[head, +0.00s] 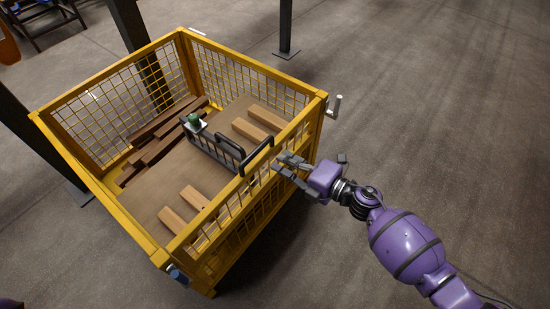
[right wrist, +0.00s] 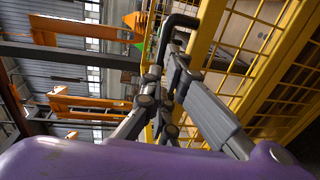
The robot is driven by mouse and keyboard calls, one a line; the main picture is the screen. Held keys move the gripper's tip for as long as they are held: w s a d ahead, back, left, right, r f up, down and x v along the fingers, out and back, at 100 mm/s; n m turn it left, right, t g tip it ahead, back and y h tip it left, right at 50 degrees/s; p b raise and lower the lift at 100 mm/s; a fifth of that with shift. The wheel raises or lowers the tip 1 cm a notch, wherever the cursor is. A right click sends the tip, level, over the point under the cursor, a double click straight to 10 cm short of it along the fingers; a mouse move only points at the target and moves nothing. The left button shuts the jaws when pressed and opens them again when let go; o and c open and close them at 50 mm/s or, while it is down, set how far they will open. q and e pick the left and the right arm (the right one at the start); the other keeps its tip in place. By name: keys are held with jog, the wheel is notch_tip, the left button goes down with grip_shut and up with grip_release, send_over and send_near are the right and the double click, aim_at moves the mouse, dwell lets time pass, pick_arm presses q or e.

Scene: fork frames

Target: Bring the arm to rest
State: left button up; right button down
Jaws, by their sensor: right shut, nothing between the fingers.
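My right arm (head: 405,243), purple with dark bands, reaches in from the lower right of the head view. My right gripper (head: 281,162) is shut and empty beside the near right side of a yellow mesh cage (head: 318,103). Its fingertips are close to a black handle (head: 258,153) at that side's top rail; I cannot tell whether they touch. In the right wrist view the grey fingers (right wrist: 168,70) come together near a dark bent bar (right wrist: 178,22), with yellow mesh to their right. My left gripper is not in view.
Inside the cage are wooden blocks (head: 266,117), dark brown planks (head: 150,140) and a grey rack with a green item (head: 194,120). A metal latch (head: 334,106) juts from the right corner. Dark posts (head: 286,30) stand behind. The floor at right is clear.

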jog(key=v, duration=0.8)
jog(key=shift+w, duration=0.2)
